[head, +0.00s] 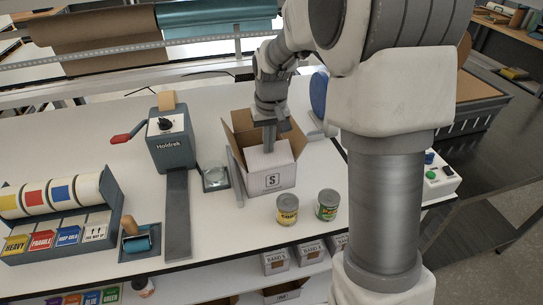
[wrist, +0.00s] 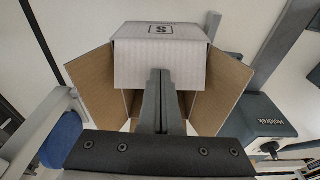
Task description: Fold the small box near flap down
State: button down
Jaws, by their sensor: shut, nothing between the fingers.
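The small box (head: 284,180), white outside with brown inside and an "S" on its near face, stands on the white bench. Its near flap (head: 262,161) leans inward over the opening, white side up; it also shows in the wrist view (wrist: 135,65). The side flaps stand open, the left one (head: 229,140) in the head view and both in the wrist view (wrist: 222,88). My gripper (head: 268,149) is shut and empty, pointing down at the near flap. In the wrist view its fingertips (wrist: 160,74) overlap the flap's inner edge; whether they touch is unclear.
A blue round object (head: 318,93) is behind right.

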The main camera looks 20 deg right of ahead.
jog(key=shift+w+f+b, duration=0.45)
jog(key=shift+f, duration=0.3)
jog(key=shift+f+b, duration=0.35)
jog(key=shift+f, duration=0.2)
dwell(0.6)
jog(key=shift+r, duration=0.15)
notch_tip(320, 180, up, 9)
jog(key=p, duration=0.6)
jog(key=shift+p, duration=0.35)
jog(key=shift+s, duration=0.1)
